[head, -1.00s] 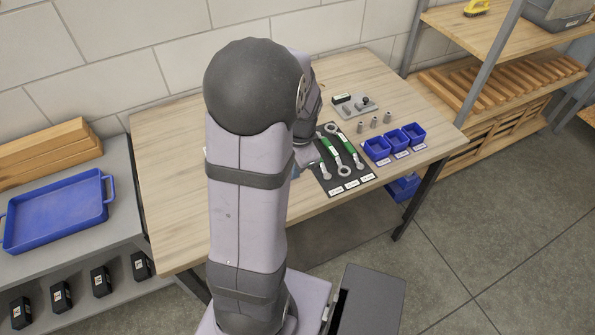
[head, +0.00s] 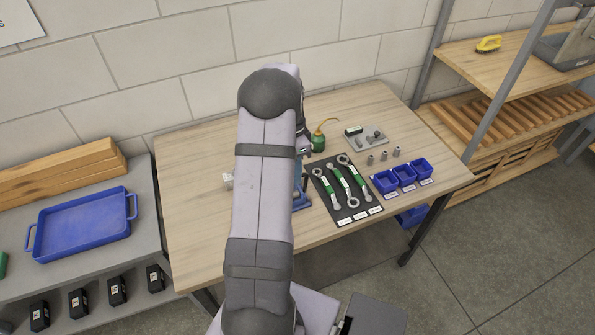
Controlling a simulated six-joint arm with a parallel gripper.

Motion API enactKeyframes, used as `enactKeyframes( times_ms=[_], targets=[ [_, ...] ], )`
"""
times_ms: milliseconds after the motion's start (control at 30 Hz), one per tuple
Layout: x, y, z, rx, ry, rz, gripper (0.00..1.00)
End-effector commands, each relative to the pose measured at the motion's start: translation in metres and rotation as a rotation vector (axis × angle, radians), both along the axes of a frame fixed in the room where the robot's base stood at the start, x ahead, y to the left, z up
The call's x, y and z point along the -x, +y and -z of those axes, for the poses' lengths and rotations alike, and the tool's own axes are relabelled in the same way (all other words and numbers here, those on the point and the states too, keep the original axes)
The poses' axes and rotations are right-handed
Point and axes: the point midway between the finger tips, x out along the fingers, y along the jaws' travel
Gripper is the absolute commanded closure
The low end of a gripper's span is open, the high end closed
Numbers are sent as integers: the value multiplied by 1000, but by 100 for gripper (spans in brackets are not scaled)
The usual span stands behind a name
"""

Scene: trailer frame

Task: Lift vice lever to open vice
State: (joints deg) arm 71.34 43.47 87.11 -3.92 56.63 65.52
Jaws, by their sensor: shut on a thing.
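A blue vice (head: 300,196) stands on the wooden workbench (head: 205,240). Only a narrow strip of its blue body shows at the right edge of my arm. Its lever cannot be made out, so I cannot tell whether the vice is open or closed. My arm stands upright across the middle of the head view and hides most of the vice. My gripper is hidden behind the arm, and its fingers do not show.
A green oil can (head: 318,143) stands just right of my arm. A dark mat with green-handled wrenches (head: 341,182) lies right of the vice, beside blue bins (head: 404,176). A blue tray (head: 82,226) sits on the left shelf. The bench's front left is clear.

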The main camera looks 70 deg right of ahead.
Motion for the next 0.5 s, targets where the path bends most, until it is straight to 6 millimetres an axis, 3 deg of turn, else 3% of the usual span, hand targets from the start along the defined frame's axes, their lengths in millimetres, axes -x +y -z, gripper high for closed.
enactKeyframes(
  times_ms=[33,500],
  targets=[
    [-11,-8,1,12,-8,-4,100],
    [-18,-15,0,-40,42,-4,100]
  ],
)
